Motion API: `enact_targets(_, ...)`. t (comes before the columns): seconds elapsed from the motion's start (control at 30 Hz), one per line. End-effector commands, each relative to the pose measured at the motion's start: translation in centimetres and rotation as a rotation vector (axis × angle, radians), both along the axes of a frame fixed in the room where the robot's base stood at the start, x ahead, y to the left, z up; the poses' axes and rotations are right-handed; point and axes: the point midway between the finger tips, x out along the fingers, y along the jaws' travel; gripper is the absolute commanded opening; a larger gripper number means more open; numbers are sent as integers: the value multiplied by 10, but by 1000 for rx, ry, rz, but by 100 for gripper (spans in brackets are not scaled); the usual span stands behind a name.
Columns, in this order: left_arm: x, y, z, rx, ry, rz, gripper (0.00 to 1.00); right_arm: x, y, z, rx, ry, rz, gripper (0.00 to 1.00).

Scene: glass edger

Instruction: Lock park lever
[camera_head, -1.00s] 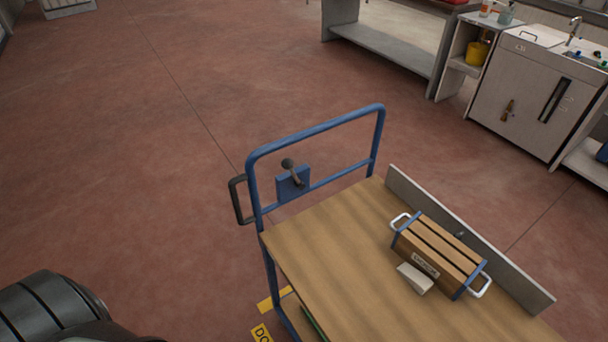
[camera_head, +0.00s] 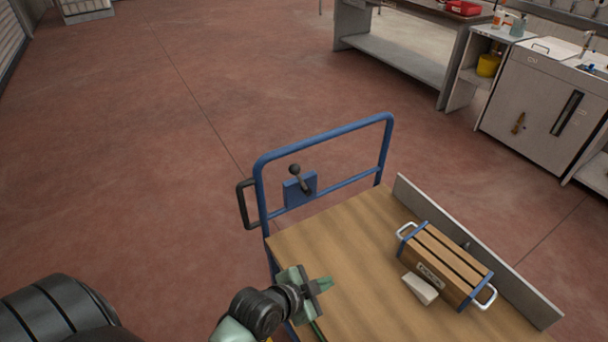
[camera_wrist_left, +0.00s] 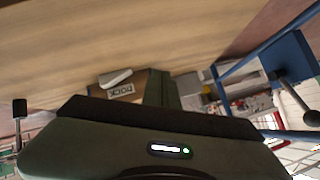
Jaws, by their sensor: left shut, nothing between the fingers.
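The park lever (camera_head: 300,178) is a dark lever with a round knob on a blue plate (camera_head: 300,190), fixed to the cart's blue push handle (camera_head: 325,137). It slants, with the knob at its upper left end. In the left wrist view the lever (camera_wrist_left: 300,102) shows at the right, on its blue plate. My left gripper (camera_head: 322,286) is shut and empty near the cart's left front edge. It is below the lever in the head view and clearly apart from it. My right gripper is not in view.
A wooden crate (camera_head: 446,262) with white handles and a pale block (camera_head: 420,289) sit on the cart's wooden deck (camera_head: 345,240). A grey board (camera_head: 480,250) lines the deck's right side. A dark loop handle (camera_head: 243,204) sticks out left of the frame. The floor to the left is clear.

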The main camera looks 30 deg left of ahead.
Motion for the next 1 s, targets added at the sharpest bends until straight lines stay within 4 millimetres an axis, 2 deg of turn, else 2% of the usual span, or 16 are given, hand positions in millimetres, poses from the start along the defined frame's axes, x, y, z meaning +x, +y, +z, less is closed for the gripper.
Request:
enact_targets(0.03, 16, 0, 10, 29, -85, -27, 0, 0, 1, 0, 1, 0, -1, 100)
enact_targets(0.2, 61, 7, 44, 173, -365, -70, 0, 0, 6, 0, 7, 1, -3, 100)
enact_targets(0.43, 103, 41, 81, 446, -668, 15, 0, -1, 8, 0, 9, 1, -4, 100)
enact_targets(0.7, 119, 87, 103, 752, -808, 194, 0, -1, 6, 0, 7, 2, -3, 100)
enact_targets(0.83, 119, 99, 106, 830, -819, 244, 0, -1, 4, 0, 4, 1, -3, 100)
enact_targets(1.0, 119, 104, 107, 862, -821, 263, 0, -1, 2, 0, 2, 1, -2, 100)
